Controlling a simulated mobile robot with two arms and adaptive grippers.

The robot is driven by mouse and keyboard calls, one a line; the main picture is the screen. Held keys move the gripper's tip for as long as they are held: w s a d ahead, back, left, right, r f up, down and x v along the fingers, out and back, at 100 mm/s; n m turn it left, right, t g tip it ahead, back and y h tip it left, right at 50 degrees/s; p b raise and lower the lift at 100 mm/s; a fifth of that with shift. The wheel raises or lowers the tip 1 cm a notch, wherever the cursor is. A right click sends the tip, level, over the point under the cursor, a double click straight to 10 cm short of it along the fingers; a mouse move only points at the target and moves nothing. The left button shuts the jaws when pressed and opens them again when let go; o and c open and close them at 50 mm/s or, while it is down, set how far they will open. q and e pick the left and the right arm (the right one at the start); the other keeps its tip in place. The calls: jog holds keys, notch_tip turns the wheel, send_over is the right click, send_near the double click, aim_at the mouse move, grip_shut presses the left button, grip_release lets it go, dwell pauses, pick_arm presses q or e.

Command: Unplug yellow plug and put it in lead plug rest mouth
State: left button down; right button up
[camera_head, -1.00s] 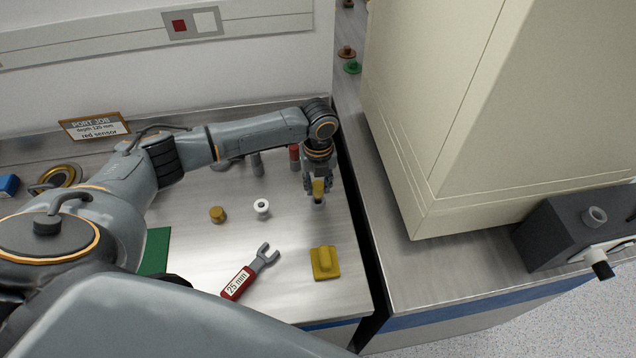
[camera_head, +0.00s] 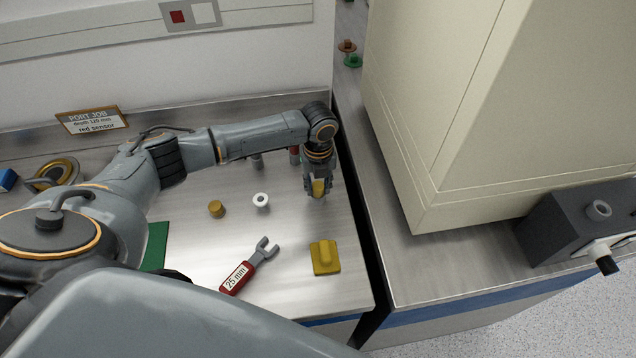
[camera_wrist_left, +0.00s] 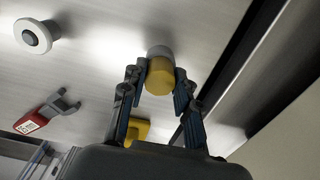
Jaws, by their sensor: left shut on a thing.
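My left gripper (camera_head: 317,193) is shut on the yellow plug (camera_head: 319,186) near the right edge of the left bench. In the left wrist view the yellow plug (camera_wrist_left: 160,77) sits between both fingers (camera_wrist_left: 160,84). A short grey round piece (camera_wrist_left: 159,51) shows directly beyond the plug's far end; it may be the lead plug rest. I cannot tell whether the plug is in its mouth or only against it. In the head view the gripper hides this grey piece. My right gripper is not in view.
A white ring (camera_head: 261,200), an amber cap (camera_head: 217,209), a red 25 mm wrench (camera_head: 236,278) and a yellow block (camera_head: 325,257) lie nearby. A red post (camera_head: 294,155) stands behind the wrist. A dark gap and large cream cabinet (camera_head: 450,130) are to the right.

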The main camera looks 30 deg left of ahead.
pick_arm(q)
jog(key=c, duration=0.9)
grip_release()
jog(key=shift+r, duration=0.1)
notch_tip(320, 180, up, 12)
jog(key=shift+f, duration=0.1)
